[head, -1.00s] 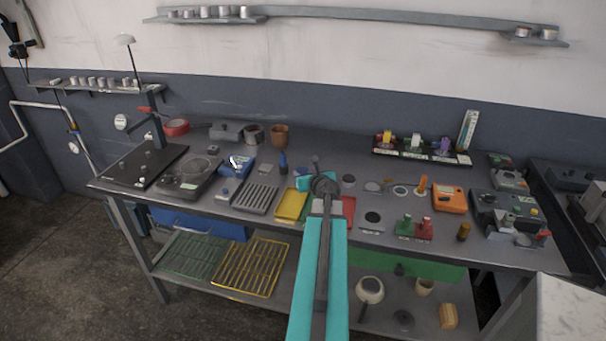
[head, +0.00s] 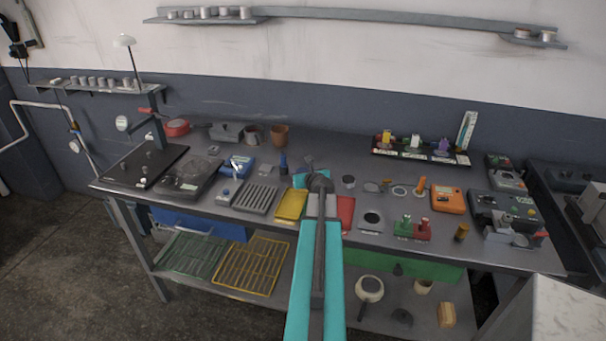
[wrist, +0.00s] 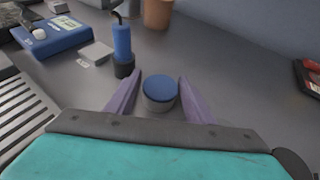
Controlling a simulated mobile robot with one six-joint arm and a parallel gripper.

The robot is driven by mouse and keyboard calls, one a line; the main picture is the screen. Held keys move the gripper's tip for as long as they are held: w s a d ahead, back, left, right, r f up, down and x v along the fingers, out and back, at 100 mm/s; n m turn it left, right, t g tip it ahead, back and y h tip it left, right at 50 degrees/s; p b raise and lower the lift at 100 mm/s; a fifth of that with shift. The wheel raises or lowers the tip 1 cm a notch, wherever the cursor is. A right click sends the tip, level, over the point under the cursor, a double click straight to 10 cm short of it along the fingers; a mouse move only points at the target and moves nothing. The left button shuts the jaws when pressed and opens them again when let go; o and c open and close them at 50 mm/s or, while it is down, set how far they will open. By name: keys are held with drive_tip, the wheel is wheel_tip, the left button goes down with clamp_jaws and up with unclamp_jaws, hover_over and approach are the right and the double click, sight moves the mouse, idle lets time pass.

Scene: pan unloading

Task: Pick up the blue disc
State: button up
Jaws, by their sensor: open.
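The blue disc (wrist: 160,88) is in the middle of the wrist view, a round blue top resting on a short grey round base. My gripper (wrist: 161,76) is open, with one purple finger on each side of the disc and its base. A gap shows on both sides, so the fingers appear apart from it. In the head view my gripper (head: 309,160) is over the middle of the bench, and my arm hides the disc there.
A blue bottle-like tool with a black base (wrist: 122,50) stands just left of the disc. A small grey block (wrist: 96,53), a blue device (wrist: 52,36) and a brown pot (wrist: 158,13) are farther off. Bare bench (wrist: 235,85) lies to the right.

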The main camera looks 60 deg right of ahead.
idle(0.4)
drive_tip(key=c, duration=0.9)
drive_tip(key=shift+r, duration=0.2)
